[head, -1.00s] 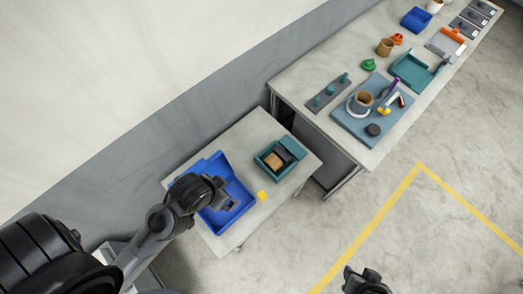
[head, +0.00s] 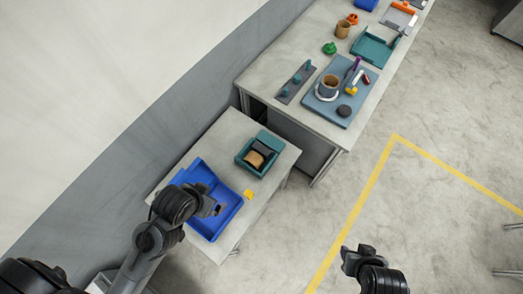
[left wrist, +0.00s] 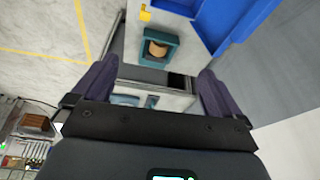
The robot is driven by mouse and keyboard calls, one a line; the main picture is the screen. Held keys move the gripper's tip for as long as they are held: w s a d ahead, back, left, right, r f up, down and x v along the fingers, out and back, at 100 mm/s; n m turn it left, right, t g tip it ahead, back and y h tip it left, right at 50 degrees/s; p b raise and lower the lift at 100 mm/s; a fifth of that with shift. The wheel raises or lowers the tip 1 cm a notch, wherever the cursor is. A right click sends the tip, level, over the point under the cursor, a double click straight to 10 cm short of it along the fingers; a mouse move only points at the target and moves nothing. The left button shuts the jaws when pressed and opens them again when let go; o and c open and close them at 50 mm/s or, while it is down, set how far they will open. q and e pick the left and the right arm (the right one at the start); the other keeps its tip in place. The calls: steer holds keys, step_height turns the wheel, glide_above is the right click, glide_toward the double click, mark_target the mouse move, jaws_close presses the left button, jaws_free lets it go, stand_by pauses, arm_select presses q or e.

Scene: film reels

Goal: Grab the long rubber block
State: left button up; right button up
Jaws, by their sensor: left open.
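I cannot pick out a long rubber block for certain in either view. A blue tray (head: 232,217) lies on the small table; it also shows at the top of the left wrist view (left wrist: 240,22). My left gripper (head: 214,208) is over the blue tray and hides part of its inside. In the left wrist view my left gripper (left wrist: 160,70) has its two dark fingers wide apart with nothing held between them. My right gripper (head: 358,252) is at the bottom of the head view, over the floor, away from the tables; its jaws are too small to judge.
A teal box (head: 242,166) with a tan roll (head: 254,159) and a dark piece stands beside the tray. A small yellow block (head: 248,194) is at the table edge. A long table (head: 300,108) behind holds a blue-grey board (head: 335,112) and several parts.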

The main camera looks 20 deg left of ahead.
arm_select(q)
steer(key=c, duration=1)
steer(key=shift+o, duration=0.2)
